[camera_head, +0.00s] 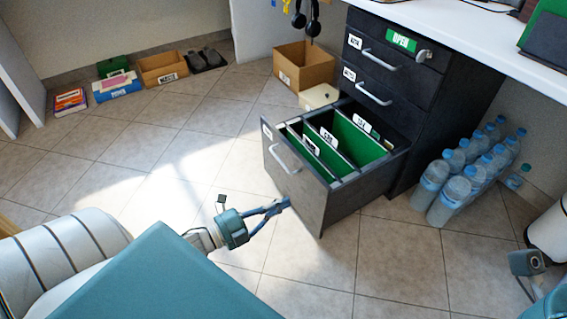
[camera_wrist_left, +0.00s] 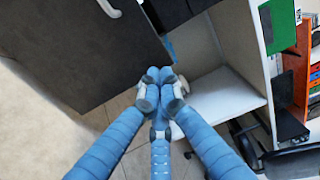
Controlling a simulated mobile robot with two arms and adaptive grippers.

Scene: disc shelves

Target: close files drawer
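The files drawer (camera_head: 312,205) is the bottom drawer of a dark cabinet (camera_head: 440,105) and stands pulled far out. Its grey front has a pale bar handle (camera_head: 285,158), and green hanging files (camera_head: 352,138) show inside. My left gripper (camera_head: 286,203) has its blue fingertips together, with nothing seen between them. It is at the lower part of the drawer front, below the handle; whether it touches I cannot tell. In the left wrist view the fingertips (camera_wrist_left: 160,78) meet beside the dark drawer front (camera_wrist_left: 75,45). My right gripper's fingers are outside the frame.
The two upper drawers (camera_head: 385,62) are shut, one with a green OPEN label. Several water bottles (camera_head: 450,190) stand on the floor right of the cabinet. A cardboard box (camera_head: 303,70) and a small cream box (camera_head: 319,97) sit behind the drawer.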

